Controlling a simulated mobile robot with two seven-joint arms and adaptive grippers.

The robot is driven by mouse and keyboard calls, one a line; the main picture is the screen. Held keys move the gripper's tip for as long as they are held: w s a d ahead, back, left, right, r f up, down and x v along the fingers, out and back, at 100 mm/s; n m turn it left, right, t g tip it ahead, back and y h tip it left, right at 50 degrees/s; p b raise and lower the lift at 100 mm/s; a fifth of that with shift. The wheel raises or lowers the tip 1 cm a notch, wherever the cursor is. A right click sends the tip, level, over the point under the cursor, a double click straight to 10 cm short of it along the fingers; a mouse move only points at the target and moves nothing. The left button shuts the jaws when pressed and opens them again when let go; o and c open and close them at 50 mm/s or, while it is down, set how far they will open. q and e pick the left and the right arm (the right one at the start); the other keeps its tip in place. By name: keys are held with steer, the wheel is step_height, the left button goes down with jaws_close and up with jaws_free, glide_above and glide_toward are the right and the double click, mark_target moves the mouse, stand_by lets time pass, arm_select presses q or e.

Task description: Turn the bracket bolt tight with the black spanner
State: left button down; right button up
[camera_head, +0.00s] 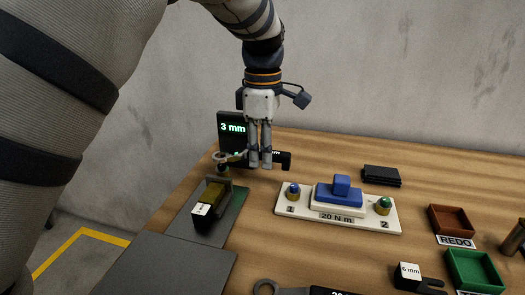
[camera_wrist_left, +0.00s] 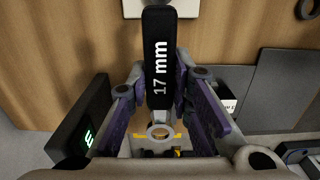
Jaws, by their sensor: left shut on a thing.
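My left gripper (camera_head: 260,165) is shut on the black spanner (camera_head: 282,158), which lies about level across the fingers. In the left wrist view the spanner's black handle (camera_wrist_left: 160,60) reads "17 mm", with its metal ring end (camera_wrist_left: 160,131) nearer the camera. In the head view the ring end points left, just above the far end of the bracket (camera_head: 225,186). A small dark piece, perhaps the bolt, shows under the ring. I cannot tell whether the ring is around it. My right gripper is not in view.
A dark display (camera_head: 232,127) reading "3 mm" stands behind the spanner. A white torque block (camera_head: 375,213) marked "20 N m" sits to the right. A red tray (camera_head: 451,218), a green tray (camera_head: 474,271) and another spanner (camera_head: 315,292) lie farther right and nearer.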

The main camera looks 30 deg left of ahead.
arm_select(q)
steer(key=shift+f, duration=0.15)
steer(key=shift+f, duration=0.5)
stand_by(0.5)
steer(key=shift+f, duration=0.35)
stand_by(0.4)
steer(key=shift+f, duration=0.1)
stand_by(0.3)
